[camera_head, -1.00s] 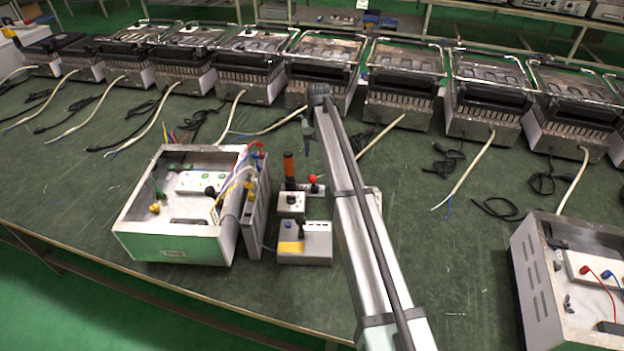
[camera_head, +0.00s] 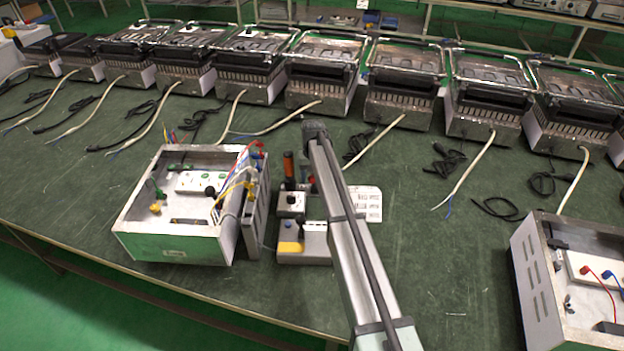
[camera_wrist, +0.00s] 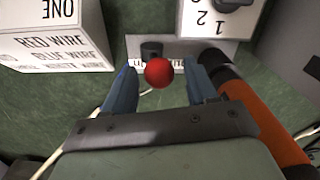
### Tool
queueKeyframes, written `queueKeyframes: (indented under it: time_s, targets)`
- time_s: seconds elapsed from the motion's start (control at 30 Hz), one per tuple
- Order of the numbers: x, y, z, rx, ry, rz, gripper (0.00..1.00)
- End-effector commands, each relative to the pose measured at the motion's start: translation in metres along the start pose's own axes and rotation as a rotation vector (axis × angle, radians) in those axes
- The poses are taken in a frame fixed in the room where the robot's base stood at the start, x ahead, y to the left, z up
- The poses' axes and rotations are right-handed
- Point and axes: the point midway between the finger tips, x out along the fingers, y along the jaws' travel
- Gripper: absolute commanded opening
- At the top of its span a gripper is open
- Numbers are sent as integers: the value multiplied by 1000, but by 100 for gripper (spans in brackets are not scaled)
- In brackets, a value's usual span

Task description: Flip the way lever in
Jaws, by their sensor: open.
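The way lever has a red ball knob (camera_wrist: 158,72) and stands on a small grey base plate by a black round post (camera_wrist: 151,50). In the wrist view the knob lies between the two blue fingers of my gripper (camera_wrist: 160,68), with a gap on each side. The gripper is open and holds nothing. I cannot tell whether the fingers are level with the knob. In the head view only a bit of red from the lever (camera_head: 311,181) shows beside my arm, which hides the rest and most of the gripper.
An orange-handled tool (camera_wrist: 262,120) stands close beside the right finger; it also shows in the head view (camera_head: 288,163). A white numbered switch box (camera_wrist: 212,20) and a white box with wire labels (camera_wrist: 60,45) are near. An open wired metal case (camera_head: 135,222) is to the left.

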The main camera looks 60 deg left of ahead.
Motion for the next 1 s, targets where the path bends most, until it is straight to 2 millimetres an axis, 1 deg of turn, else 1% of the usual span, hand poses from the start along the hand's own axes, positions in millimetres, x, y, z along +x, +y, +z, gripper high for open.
queueKeyframes:
  time_s: [0.1, 0.2, 0.5, 0.57, 1.0]
  targets:
    - [9, 0, 0, 0, 1, 0, 57]
    - [13, 0, 0, 0, 1, 0, 57]
    - [14, 0, 0, 0, 1, 0, 57]
    - [14, 0, 0, 0, 1, 0, 52]
    - [14, 0, 0, 0, 1, 0, 10]
